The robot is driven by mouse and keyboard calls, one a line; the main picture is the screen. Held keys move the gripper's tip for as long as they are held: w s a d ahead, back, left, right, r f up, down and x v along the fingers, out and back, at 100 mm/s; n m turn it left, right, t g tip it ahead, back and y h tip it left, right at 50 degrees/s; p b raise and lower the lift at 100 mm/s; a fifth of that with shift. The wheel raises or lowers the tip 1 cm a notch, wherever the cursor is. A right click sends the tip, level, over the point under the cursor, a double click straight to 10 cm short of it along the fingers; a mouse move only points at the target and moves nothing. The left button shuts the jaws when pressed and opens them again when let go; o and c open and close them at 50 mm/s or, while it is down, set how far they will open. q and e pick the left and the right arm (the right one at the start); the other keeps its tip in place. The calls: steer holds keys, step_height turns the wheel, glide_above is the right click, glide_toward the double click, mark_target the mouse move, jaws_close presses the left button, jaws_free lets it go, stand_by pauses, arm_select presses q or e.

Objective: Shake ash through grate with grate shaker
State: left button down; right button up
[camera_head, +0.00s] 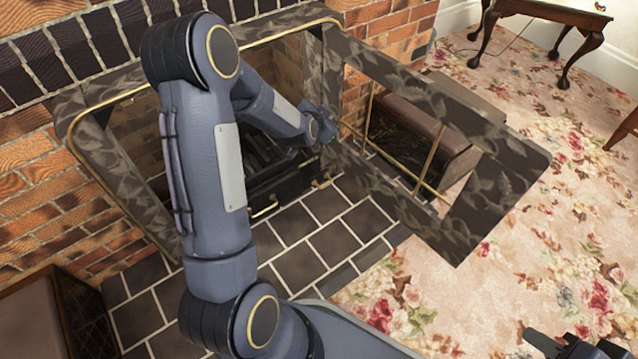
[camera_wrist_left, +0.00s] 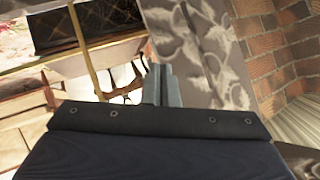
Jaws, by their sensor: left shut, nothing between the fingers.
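The dark grate (camera_head: 265,165) sits low inside the fireplace opening, partly hidden behind my left arm. My left gripper (camera_head: 324,128) is at the right side of the opening, beside the hinged edge of the open fireplace door (camera_head: 500,190). In the left wrist view its fingers (camera_wrist_left: 163,85) are together and empty, in front of the patterned door frame (camera_wrist_left: 200,50); whether they touch it I cannot tell. My right gripper (camera_head: 572,346) is open and empty at the bottom right corner, over the carpet. I cannot make out a grate shaker.
The door stands swung out to the right over the tiled hearth (camera_head: 335,245) and carpet (camera_head: 590,220). A brown-topped box (camera_head: 410,125) stands behind it, another box (camera_head: 35,320) at bottom left. A wooden table (camera_head: 550,15) is at top right.

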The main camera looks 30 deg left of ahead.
arm_select(q)
step_height(320, 180, down, 10)
steer(key=w+a+f+m+t+y, duration=0.1)
steer(key=w+a+m+y, duration=0.1)
steer(key=w, duration=0.1)
steer(key=m+t+y, duration=0.1)
steer(key=m, duration=0.2)
glide_above(319, 174)
steer(key=s+d, duration=0.3)
step_height(319, 174, down, 9)
steer(key=s+d+f+m+t+y, duration=0.25)
steer(key=s+d+f+m, duration=0.3)
steer(key=s+f, duration=0.65)
steer(key=shift+n+t+h, duration=0.25)
steer(key=shift+n+t, duration=0.1)
steer(key=shift+t, duration=0.1)
steer(key=b+x, duration=0.1)
steer(key=x, duration=0.3)
steer(key=a+b+x, duration=0.1)
steer(key=b+x, duration=0.1)
steer(key=x, duration=0.2)
steer(key=b+x, duration=0.2)
steer(key=x, duration=0.3)
steer(key=shift+s+a+f, duration=0.35)
steer(key=shift+s+f, duration=0.05)
steer(key=shift+s, duration=0.05)
